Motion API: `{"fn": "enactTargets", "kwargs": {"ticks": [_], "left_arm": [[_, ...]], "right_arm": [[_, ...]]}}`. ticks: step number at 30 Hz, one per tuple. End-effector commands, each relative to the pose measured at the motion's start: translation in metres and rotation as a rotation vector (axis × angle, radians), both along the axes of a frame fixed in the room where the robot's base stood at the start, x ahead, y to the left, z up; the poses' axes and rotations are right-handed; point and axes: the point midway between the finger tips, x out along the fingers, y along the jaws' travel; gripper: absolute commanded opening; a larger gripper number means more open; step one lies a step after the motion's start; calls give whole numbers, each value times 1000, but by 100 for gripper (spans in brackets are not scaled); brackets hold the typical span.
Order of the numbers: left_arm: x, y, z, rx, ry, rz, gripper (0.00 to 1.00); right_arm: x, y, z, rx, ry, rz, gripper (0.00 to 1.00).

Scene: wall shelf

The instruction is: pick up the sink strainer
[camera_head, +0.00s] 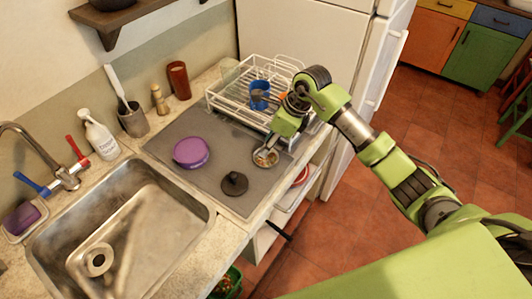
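A small round metal piece with a brownish inside, which looks like the sink strainer (265,158), lies on the grey mat (217,197) near its right edge. My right gripper (271,144) reaches in from the right and points down just above and behind it. The fingers are too small and partly hidden, so I cannot tell whether they touch it or how far they are apart. A dark round stopper-like disc with a knob (235,184) lies to the left and nearer. My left gripper is out of view.
A purple round object (191,152) lies on the mat. A white dish rack (222,102) with a blue cup (260,94) stands behind my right gripper. The metal sink (150,235) with its drain (98,259) is at the left. The counter edge runs close on the right.

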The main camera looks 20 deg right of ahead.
Motion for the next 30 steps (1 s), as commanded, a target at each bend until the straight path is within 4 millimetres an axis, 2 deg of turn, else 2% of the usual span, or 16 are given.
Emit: {"fn": "enactTargets", "kwargs": {"ticks": [1, 6, 14, 18, 30], "left_arm": [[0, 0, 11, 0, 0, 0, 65], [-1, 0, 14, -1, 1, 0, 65], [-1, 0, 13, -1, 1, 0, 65], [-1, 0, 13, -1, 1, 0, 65], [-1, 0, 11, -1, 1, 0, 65]], "right_arm": [[0, 3, -3, 3, 5, 0, 34], [6, 8, -23, 2, 1, 0, 34], [7, 8, -26, -1, -1, 1, 34], [7, 8, -26, -1, -1, 1, 0], [7, 8, -24, -1, -2, 0, 0]]}}
